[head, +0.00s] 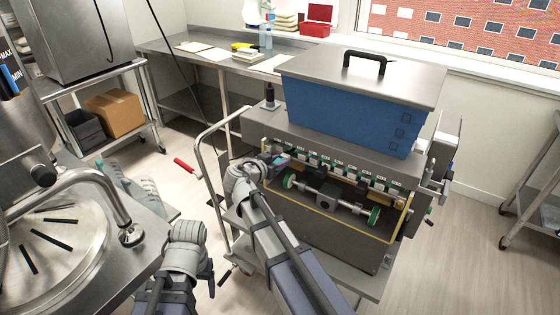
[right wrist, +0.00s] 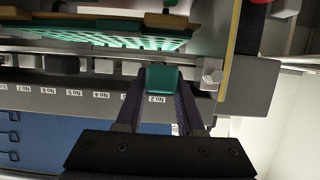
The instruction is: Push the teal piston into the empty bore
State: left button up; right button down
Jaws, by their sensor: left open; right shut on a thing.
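The teal piston (right wrist: 162,80) is held between the two fingers of my right gripper (right wrist: 163,88) in the right wrist view. It is in front of the machine's row of fittings, close to the label "No 2". I cannot tell whether it touches the machine. In the head view my right gripper (head: 278,159) is at the left end of the depositor's front row. The empty bore cannot be made out; the piston and fingers cover that area. My left gripper (head: 207,273) is low, left of the machine, open and apart from it.
The depositor has a blue hopper (head: 340,108) with a steel lid above the row. Below the row is a bar with green-ended rollers (head: 330,197) inside a yellow-edged frame. A steel kettle (head: 65,235) fills the left foreground.

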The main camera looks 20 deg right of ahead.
aim_at(284, 156)
jog(key=shift+w+d, duration=0.1)
jog(key=shift+d, duration=0.05)
jog(key=shift+w+d, duration=1)
jog(key=shift+d, duration=0.2)
jog(key=shift+s+a+f, duration=0.1)
jog(key=shift+s+a, duration=0.05)
dwell(1.2)
dwell(0.7)
jog(key=shift+s+a, duration=0.15)
jog(key=shift+s, duration=0.05)
jog(key=shift+s+a, duration=0.7)
jog(key=shift+a, duration=0.3)
